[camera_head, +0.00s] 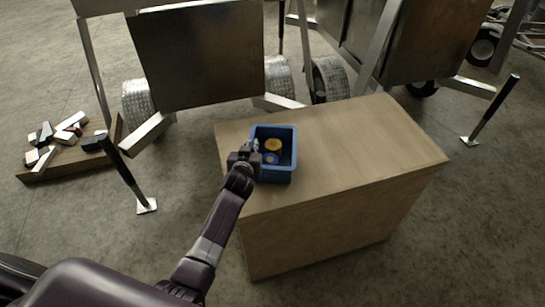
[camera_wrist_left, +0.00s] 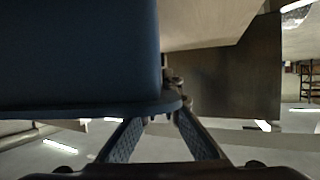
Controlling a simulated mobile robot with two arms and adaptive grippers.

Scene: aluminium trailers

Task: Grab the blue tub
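The blue tub (camera_head: 276,174) sits on the left end of the wooden box top, with a yellow round item (camera_head: 273,145) and a bluish round item (camera_head: 271,158) inside. My left gripper (camera_head: 245,152) is at the tub's left wall. In the left wrist view the tub (camera_wrist_left: 80,55) fills the upper left. There the fingers of my left gripper (camera_wrist_left: 167,105) converge at the tub's rim, with one fingertip partly hidden behind it. They look shut on the rim. My right gripper is not in view.
The wooden box (camera_head: 350,140) has a bare top right of the tub. Metal trailers (camera_head: 197,52) with wheels stand behind it. A tray of metal pieces (camera_head: 68,150) lies at left. Black-topped posts stand at left (camera_head: 122,165) and right (camera_head: 494,108).

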